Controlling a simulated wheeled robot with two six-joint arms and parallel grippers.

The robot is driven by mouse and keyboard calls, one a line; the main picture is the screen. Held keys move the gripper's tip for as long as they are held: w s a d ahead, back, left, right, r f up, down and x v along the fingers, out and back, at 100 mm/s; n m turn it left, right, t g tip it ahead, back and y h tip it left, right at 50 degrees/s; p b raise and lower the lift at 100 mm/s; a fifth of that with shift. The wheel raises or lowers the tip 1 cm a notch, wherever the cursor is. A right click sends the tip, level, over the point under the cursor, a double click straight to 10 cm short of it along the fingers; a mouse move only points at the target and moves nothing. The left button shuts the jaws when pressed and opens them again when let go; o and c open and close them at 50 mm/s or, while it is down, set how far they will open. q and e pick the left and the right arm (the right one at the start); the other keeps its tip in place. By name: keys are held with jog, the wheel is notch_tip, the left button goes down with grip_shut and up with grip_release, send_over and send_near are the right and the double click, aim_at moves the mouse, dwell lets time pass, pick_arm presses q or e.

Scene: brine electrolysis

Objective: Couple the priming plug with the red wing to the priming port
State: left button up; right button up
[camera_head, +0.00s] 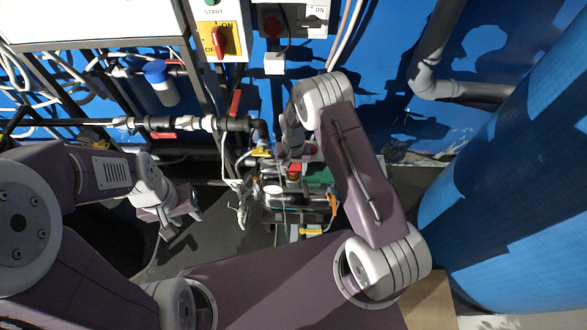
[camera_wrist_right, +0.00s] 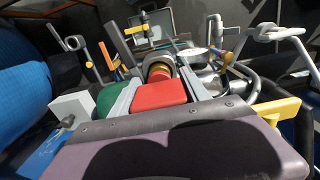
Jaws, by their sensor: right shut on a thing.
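In the right wrist view my right gripper (camera_wrist_right: 160,97) is shut on the red wing (camera_wrist_right: 158,94) of the priming plug, one grey finger on each side. In the head view the red wing (camera_head: 293,169) is a small patch below my right wrist, which partly hides the port area. My left gripper (camera_head: 182,222) is open and empty, left of the pipework.
A green part (camera_wrist_right: 108,100), a white box (camera_wrist_right: 75,110) and yellow-handled valves (camera_wrist_right: 278,111) crowd close around the right gripper. In the head view a blue drum (camera_head: 520,200) stands at right, and a control box with a red switch (camera_head: 220,40) hangs above.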

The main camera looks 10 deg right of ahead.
dwell(0.4)
jog(key=o, duration=1.6)
jog(key=shift+f, duration=0.1)
jog(key=shift+o, duration=0.2)
jog(key=shift+r+p, duration=0.3)
jog(key=shift+r, duration=0.05)
grip_shut()
grip_release()
